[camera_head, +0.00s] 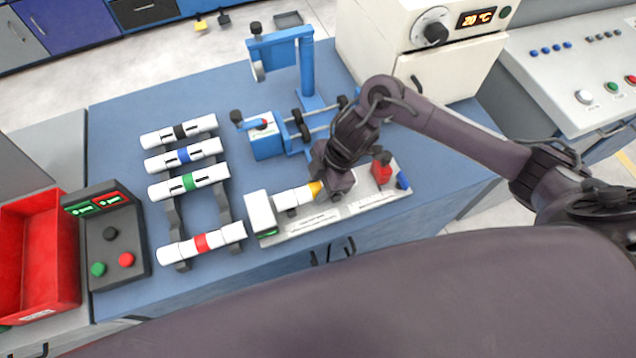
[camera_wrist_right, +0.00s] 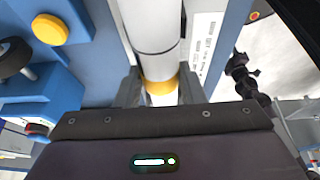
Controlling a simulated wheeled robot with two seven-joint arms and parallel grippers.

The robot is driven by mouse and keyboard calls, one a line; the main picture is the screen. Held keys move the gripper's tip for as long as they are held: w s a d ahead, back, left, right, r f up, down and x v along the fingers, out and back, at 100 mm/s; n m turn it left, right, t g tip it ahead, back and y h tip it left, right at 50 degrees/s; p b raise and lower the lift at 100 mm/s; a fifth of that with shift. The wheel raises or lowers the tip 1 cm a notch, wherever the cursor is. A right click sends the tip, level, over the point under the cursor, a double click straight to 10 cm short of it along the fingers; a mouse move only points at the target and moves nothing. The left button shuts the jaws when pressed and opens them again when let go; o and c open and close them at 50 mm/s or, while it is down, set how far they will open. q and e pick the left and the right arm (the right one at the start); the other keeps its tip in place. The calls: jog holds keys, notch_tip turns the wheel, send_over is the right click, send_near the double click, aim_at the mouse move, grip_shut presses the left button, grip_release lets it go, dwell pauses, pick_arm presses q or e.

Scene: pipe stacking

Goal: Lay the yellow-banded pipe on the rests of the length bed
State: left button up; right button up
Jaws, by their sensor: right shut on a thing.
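The yellow-banded pipe (camera_head: 291,197) is white with a yellow band and lies level along the length bed (camera_head: 320,224) in the head view. My right gripper (camera_head: 327,187) is shut on it near the band, reaching down from above. In the right wrist view the pipe (camera_wrist_right: 152,35) runs between the two fingers (camera_wrist_right: 159,92), with its yellow band close to them. The bed has a white block at its left end and a red part at its right. I cannot tell whether the pipe touches the rests. My left gripper is out of view.
Pipes with black (camera_head: 180,132), blue, green and red (camera_head: 201,242) bands lie on a rack to the left. A control box (camera_head: 111,232) and red bin (camera_head: 38,255) stand farther left. A blue fixture (camera_head: 265,138) stands behind the bed, a white oven (camera_head: 430,62) behind right.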

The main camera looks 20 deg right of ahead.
jog(key=shift+f, duration=0.4)
jog(key=o, duration=1.1)
jog(key=shift+r, duration=0.1)
jog(key=v, duration=0.7)
jog(key=shift+d+r, duration=0.2)
jog(key=shift+r, duration=0.1)
